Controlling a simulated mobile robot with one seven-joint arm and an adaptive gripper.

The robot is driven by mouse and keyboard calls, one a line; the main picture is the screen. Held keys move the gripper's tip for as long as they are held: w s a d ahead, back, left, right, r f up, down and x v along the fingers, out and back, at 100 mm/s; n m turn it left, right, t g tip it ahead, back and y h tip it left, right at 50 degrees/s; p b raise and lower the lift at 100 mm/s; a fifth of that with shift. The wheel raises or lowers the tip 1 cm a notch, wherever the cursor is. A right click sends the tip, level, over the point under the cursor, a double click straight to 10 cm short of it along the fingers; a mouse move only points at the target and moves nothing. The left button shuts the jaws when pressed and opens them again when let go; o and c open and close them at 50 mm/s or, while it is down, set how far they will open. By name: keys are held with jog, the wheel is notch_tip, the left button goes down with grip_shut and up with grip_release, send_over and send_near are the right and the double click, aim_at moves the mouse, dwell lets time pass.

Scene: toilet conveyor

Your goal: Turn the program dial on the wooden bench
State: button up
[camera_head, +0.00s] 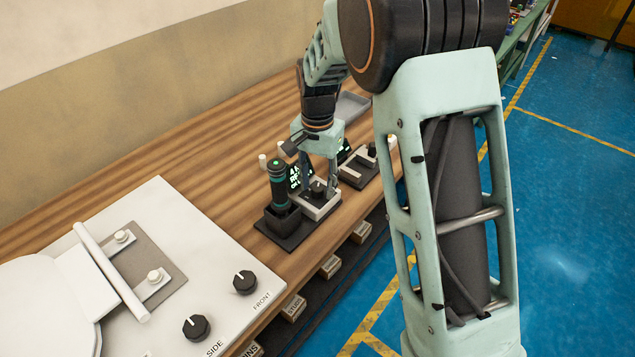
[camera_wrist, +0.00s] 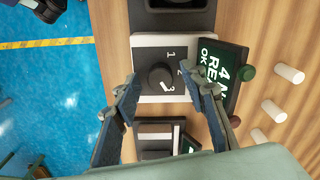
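The program dial (camera_wrist: 160,77) is a dark round knob on a white plate (camera_wrist: 150,44) marked 1, 2 and 3. Its pointer mark seems to face the 3. In the head view the dial (camera_head: 318,187) is small and partly covered by my fingers. My gripper (camera_wrist: 160,74) is open, with one finger on each side of the dial in the wrist view. It points down over the plate in the head view (camera_head: 319,178). I cannot tell whether the fingertips touch the knob.
A lit display (camera_wrist: 222,73) stands close beside the plate. White pegs (camera_wrist: 274,111) rise from the wooden bench (camera_head: 200,150). A white panel (camera_head: 190,240) with two other black knobs lies at the left.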

aim_at(317, 188)
notch_tip(317, 188, up, 12)
dwell(0.5)
dwell(0.3)
